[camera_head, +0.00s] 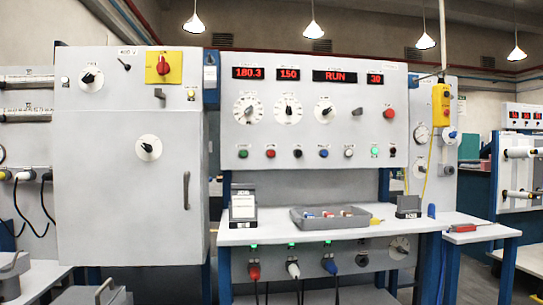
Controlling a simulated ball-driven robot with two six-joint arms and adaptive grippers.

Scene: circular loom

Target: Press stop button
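A grey control panel (313,73) faces me at the centre, with lit red displays along its top, one reading RUN. A larger round red button (388,112) sits at its right side. The labels are too small to read, so I cannot tell which is the stop button. Neither of my grippers shows in this view, and nothing touches the panel.
A white shelf (270,236) below the panel carries a grey tray (302,222) of small coloured parts and a small stand (243,205). A grey cabinet (130,205) with a red switch on a yellow plate (175,58) stands left. A yellow pendant box (441,105) hangs right.

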